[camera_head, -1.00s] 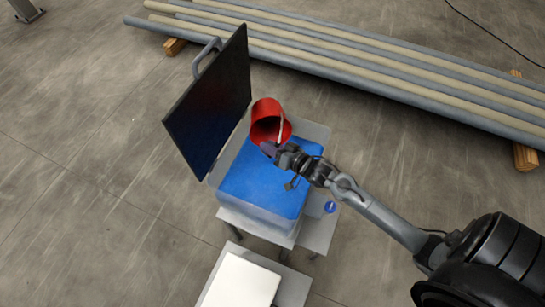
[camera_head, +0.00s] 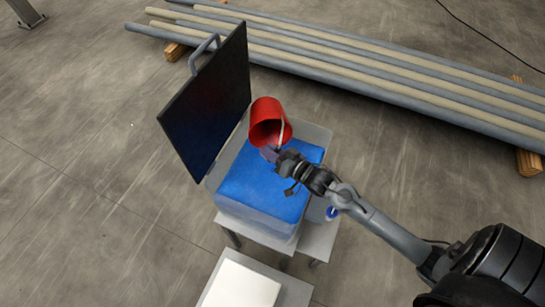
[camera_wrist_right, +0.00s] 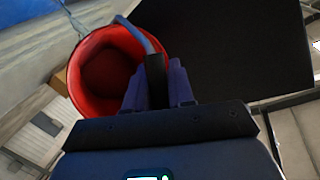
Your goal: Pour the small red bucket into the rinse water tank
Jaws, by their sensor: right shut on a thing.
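The small red bucket (camera_head: 267,120) hangs tilted above the rinse water tank (camera_head: 238,207), its mouth turned toward the lower right. The tank is clear-walled and boxy, with a blue surface (camera_head: 262,187) inside. My right gripper (camera_head: 272,152) is shut on the bucket's handle beside the mouth. In the right wrist view the bucket (camera_wrist_right: 78,88) opens toward the camera, and its red inside looks empty; the fingers (camera_wrist_right: 158,85) close on the handle. My left gripper is not in view.
A large dark panel (camera_head: 208,105) with a grey handle stands upright along the tank's left side. A white box (camera_head: 242,284) on a stand is in front of the tank. Long pipes (camera_head: 360,72) lie on wooden blocks behind. The floor at left is clear.

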